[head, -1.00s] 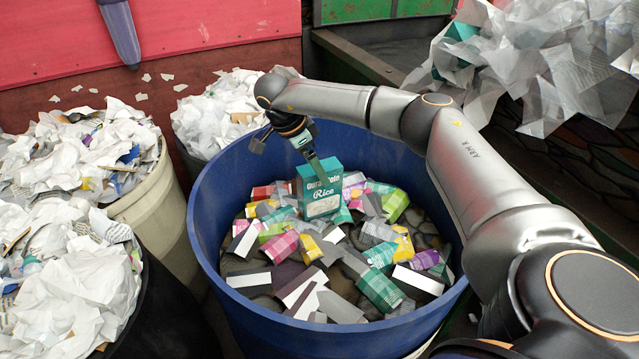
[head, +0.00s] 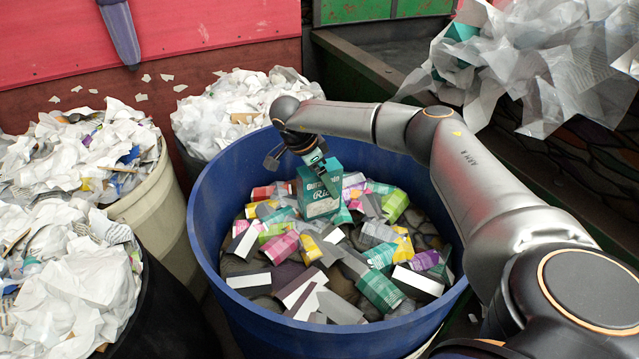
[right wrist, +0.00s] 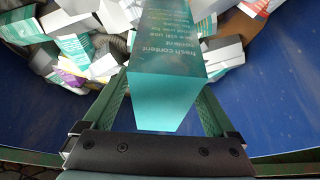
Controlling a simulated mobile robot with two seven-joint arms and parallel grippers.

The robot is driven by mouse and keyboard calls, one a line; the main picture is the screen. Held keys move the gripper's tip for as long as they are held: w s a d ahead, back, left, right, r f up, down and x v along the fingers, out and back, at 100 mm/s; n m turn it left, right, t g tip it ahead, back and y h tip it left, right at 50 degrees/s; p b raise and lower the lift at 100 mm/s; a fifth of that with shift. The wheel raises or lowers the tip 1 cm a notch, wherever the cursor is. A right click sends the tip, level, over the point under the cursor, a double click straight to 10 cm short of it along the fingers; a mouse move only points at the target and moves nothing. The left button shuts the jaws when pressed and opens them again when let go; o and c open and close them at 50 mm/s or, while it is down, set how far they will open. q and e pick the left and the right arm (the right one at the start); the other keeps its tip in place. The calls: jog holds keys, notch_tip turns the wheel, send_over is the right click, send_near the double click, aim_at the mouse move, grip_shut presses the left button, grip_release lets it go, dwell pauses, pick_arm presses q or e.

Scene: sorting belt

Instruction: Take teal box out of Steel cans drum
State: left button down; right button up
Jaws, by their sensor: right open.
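The teal box (head: 318,205), with white "Rice" lettering, stands upright on the pile of cartons inside the blue drum (head: 213,262), toward its far side. In the right wrist view the teal box (right wrist: 155,100) lies between the two spread fingers of the right gripper (right wrist: 165,92). The gripper is open. Whether a finger touches the box I cannot tell. My left gripper is not in view.
Mixed cartons (head: 300,270) and grey lumps fill the drum around the box. Bins of crumpled paper (head: 60,285) stand to the left, another paper bin (head: 225,112) behind. Clear sheets (head: 540,60) pile up at the upper right. My right arm spans the drum's right side.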

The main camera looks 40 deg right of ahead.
jog(key=shift+f, duration=0.15)
jog(key=c, duration=1.4)
